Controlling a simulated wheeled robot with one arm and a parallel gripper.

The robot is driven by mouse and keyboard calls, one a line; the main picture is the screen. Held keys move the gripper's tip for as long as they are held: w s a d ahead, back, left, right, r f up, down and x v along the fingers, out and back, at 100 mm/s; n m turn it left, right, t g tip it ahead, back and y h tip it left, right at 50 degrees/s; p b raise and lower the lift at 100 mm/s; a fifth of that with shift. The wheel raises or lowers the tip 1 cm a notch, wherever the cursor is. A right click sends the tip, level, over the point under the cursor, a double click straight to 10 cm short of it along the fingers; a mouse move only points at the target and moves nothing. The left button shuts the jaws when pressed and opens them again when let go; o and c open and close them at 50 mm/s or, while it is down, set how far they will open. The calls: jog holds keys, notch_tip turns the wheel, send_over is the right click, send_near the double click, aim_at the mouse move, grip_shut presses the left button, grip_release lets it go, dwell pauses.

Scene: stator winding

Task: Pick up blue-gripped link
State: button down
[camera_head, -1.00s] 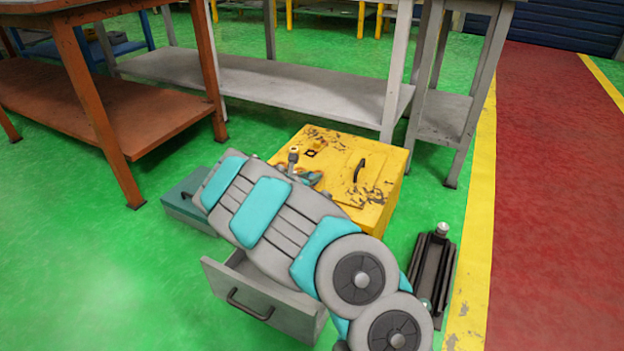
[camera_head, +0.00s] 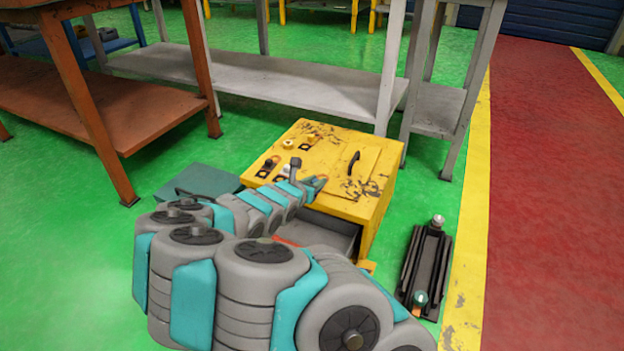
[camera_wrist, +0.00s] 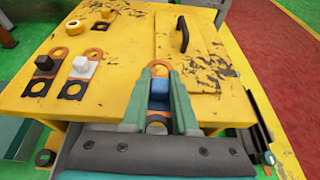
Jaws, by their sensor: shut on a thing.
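The blue-gripped link (camera_wrist: 160,87) is between the fingers of my gripper (camera_wrist: 158,103) in the wrist view. Its blue middle block is pinched, an orange ring shows beyond the fingertips, and part of its near end shows between the fingers. My gripper (camera_head: 316,184) also shows in the head view, small, at the front edge of the yellow cabinet (camera_head: 372,196). The link is too small to make out clearly there. Height above the cabinet top is hard to tell.
On the cabinet's left side lie a white-gripped link (camera_wrist: 83,66), a dark-gripped link (camera_wrist: 43,63) and a yellow roll (camera_wrist: 37,87). A black handle (camera_wrist: 183,34) stands up on the top. The grey drawer (camera_head: 338,236) is open below, partly hidden by my arm.

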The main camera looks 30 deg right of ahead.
jog(key=shift+s+a+r+b, duration=0.15)
jog(key=shift+s+b, duration=0.1)
jog(key=shift+s, duration=0.7)
jog(key=shift+s+a+b, duration=0.2)
jog(key=shift+s, duration=0.7)
jog(key=shift+s+a+r+b, duration=0.15)
jog(key=shift+s+b, duration=0.1)
jog(key=shift+s, duration=0.7)
jog(key=w+a+r+n+t+y, duration=0.2)
jog(key=w+a+r+n+y, duration=0.25)
jog(key=a, duration=0.45)
jog(key=w+a+r+n+t+y, duration=0.2)
jog(key=w+a+r+n+t, duration=0.1)
jog(key=w+a+r, duration=0.45)
notch_tip(320, 180, up, 16)
jog(key=s+a+p, duration=0.1)
jog(key=p, duration=1.4)
jog(key=shift+s+a, duration=0.4)
jog(key=shift+f, duration=0.1)
